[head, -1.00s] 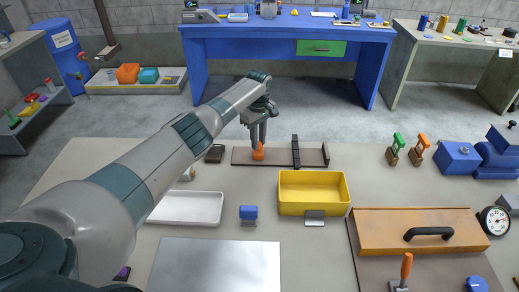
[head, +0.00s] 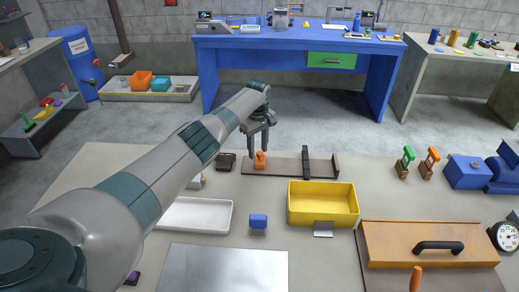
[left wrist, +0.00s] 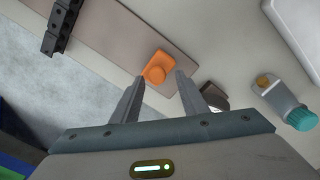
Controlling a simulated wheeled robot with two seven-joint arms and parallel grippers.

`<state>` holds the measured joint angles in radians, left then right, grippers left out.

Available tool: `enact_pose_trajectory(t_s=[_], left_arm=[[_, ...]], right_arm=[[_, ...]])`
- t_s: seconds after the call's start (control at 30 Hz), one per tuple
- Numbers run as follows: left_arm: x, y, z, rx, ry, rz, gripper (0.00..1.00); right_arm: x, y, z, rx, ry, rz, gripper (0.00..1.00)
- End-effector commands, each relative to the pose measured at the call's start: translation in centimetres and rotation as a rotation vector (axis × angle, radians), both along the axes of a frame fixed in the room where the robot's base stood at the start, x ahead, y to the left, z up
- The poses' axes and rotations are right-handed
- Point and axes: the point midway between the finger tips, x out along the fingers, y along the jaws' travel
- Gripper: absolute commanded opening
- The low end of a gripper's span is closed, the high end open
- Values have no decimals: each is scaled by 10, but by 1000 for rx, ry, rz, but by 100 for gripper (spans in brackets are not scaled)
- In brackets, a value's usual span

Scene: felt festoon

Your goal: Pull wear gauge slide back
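The wear gauge is a flat brown board (head: 285,169) on the table, with a dark cross bar (head: 306,162) towards its right end. Its orange slide knob (head: 260,160) stands near the board's left end. My left gripper (head: 259,152) points down at the knob, fingers apart and empty. In the left wrist view the orange knob (left wrist: 157,70) shows between and just beyond the open fingertips (left wrist: 160,80). I cannot tell whether a finger touches it. My right gripper is out of view.
A dark block (head: 225,162) sits left of the board. A yellow bin (head: 323,222), a blue block (head: 258,222) and a white tray (head: 222,230) stand in front. Green-handled (head: 405,161) and orange-handled (head: 429,162) tools stand to the right.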

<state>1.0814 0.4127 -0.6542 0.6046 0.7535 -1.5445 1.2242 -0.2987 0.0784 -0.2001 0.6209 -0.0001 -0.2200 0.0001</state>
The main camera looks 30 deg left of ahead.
Motion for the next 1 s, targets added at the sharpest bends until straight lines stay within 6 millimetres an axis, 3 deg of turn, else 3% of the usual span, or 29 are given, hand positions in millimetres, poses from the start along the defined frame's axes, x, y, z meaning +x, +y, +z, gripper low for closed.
enact_pose_trajectory(t_s=[0.27, 0.47, 0.67, 1.0], left_arm=[[-1, -2, -1, -3, 3, -2, 40], [-1, -2, 9, -4, 4, -2, 40], [0, -2, 36, -4, 0, -3, 40], [0, -1, 103, -3, -1, -1, 40]], right_arm=[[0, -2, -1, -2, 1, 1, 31], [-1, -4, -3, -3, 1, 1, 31], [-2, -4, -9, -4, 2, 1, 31], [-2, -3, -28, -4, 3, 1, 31]])
